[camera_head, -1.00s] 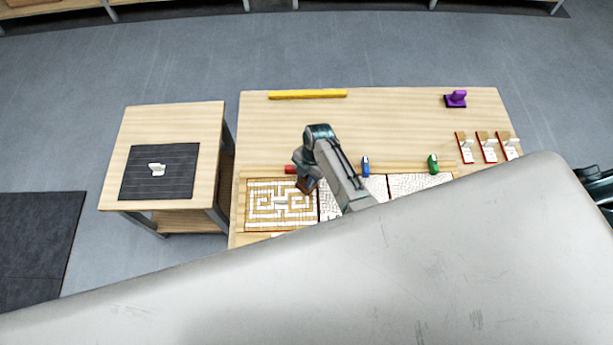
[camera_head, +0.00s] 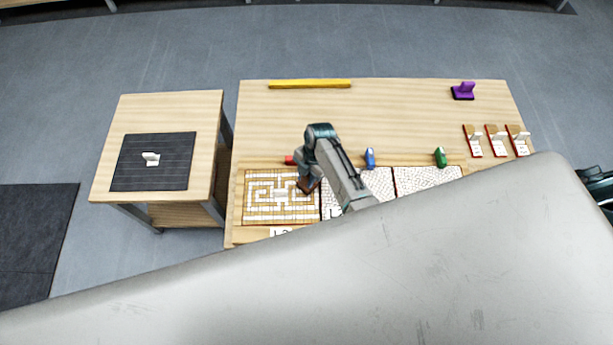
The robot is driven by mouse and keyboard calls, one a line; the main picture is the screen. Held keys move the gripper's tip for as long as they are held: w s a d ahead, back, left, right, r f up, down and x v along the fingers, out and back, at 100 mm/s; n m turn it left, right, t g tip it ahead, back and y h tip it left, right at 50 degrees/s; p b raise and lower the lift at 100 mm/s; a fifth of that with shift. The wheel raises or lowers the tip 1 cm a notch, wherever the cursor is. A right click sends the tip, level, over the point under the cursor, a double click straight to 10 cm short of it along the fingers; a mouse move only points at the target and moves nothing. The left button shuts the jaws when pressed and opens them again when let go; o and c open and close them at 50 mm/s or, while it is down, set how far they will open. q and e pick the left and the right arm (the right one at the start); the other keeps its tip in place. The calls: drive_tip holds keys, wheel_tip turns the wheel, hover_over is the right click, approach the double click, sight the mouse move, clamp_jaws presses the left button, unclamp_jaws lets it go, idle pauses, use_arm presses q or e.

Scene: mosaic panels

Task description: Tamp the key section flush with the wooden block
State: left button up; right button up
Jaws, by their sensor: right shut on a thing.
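The key section (camera_head: 262,208) is the left mosaic panel, with a white maze-like key pattern on a tan ground, lying on the main table. My right gripper (camera_head: 307,180) is over the upper right part of this panel. It is shut on the brown wooden block (camera_head: 309,186), which is small and partly hidden by the gripper. I cannot tell whether the block touches the tiles.
Two white-tiled panels, the middle one partly hidden by my arm and the right one (camera_head: 425,180), lie alongside. Red (camera_head: 289,160), blue (camera_head: 370,158) and green (camera_head: 440,157) pieces stand behind the panels. A yellow bar (camera_head: 310,84) and purple tool (camera_head: 463,91) lie farther back. A dark mat (camera_head: 130,172) lies on the side table.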

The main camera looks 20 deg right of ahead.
idle(0.5)
drive_tip(key=shift+f+b, duration=0.4)
drive_tip(key=shift+f, duration=0.2)
idle(0.5)
idle(1.4)
wheel_tip(320, 180, up, 7)
drive_tip(key=p, duration=0.8)
idle(0.6)
